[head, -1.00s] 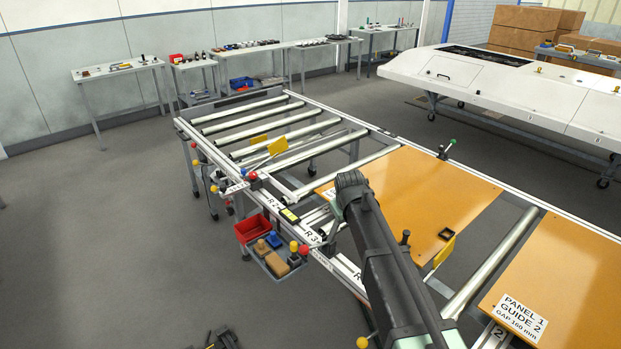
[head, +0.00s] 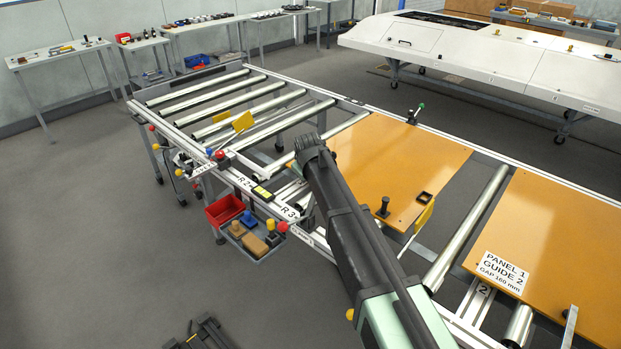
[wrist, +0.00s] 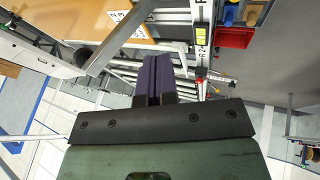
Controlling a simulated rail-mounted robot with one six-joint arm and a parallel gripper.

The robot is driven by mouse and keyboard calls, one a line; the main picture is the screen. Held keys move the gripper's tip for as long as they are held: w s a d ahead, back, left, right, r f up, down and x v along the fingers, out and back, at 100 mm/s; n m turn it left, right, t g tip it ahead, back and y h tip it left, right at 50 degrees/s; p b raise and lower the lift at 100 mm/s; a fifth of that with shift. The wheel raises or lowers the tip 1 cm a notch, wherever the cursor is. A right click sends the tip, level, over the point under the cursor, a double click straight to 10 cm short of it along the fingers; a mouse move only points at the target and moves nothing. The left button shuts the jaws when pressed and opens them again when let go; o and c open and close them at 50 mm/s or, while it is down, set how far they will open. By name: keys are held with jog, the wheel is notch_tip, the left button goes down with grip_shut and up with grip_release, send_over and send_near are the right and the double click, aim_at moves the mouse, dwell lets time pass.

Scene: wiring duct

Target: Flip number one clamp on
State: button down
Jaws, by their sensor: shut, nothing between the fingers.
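My gripper (wrist: 158,65) shows in the wrist view as two dark purple fingers shut together, with nothing between them. In the head view my dark arm reaches over the front rail, and its far end hides part of the frame. A green-tipped lever clamp (head: 416,113) stands on the far rail beside the left orange panel. A clamp-like part with a black knob (head: 383,206) stands at that panel's near edge. A small label (head: 300,241) on the front rail is too small to read surely, so I cannot tell which clamp is number one.
The left orange panel (head: 400,165) lies on the roller frame. A second panel (head: 560,240) lies to its right, marked PANEL 1 GUIDE 2. A red bin (head: 224,209) and a grey tray (head: 255,250) of coloured parts hang at the front rail. Grey floor is open at left.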

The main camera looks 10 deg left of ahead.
jog(key=w+f+b, duration=0.1)
jog(key=w+f, duration=0.1)
jog(key=w+d+f+b, duration=0.1)
jog(key=f+b, duration=0.1)
jog(key=w+d+f+b, duration=0.1)
jog(key=w+f+b, duration=0.1)
jog(key=shift+w+f, duration=0.25)
jog(key=shift+w, duration=0.05)
jog(key=shift+w+a, duration=0.1)
